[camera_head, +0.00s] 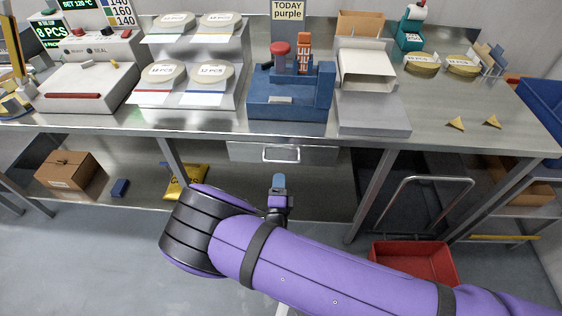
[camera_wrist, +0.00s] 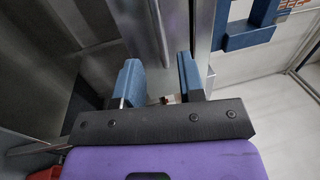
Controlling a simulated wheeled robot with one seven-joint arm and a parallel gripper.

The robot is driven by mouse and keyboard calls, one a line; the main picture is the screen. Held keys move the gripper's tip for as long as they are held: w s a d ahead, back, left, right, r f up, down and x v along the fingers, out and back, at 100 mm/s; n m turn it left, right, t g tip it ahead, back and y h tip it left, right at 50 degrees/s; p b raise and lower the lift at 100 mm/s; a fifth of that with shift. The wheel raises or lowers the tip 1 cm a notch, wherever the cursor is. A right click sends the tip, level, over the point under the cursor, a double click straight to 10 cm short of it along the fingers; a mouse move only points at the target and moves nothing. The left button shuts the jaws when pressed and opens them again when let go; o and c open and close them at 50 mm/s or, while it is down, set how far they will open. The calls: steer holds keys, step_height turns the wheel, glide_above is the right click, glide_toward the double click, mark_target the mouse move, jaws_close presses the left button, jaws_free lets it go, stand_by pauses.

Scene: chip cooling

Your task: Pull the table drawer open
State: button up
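The table drawer (camera_head: 315,155) is a grey metal front under the steel table, and it looks shut. Its bar handle (camera_head: 281,160) is at the middle of the front. My gripper (camera_head: 279,181) is just in front of and below the handle in the head view. In the wrist view, the two blue fingers of my gripper (camera_wrist: 158,62) are apart with nothing held between them. The handle bar (camera_wrist: 160,30) shows ahead of the gap between the fingertips. I cannot tell whether the tips reach around it.
Below are a cardboard box (camera_head: 68,171), a yellow bag (camera_head: 186,182) and a red crate (camera_head: 415,262) by a cart handle (camera_head: 432,180). Floor at front left is clear.

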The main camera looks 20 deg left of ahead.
mark_target(281, 161)
steer(key=x, duration=0.8)
steer(key=shift+s, duration=0.1)
jaws_close()
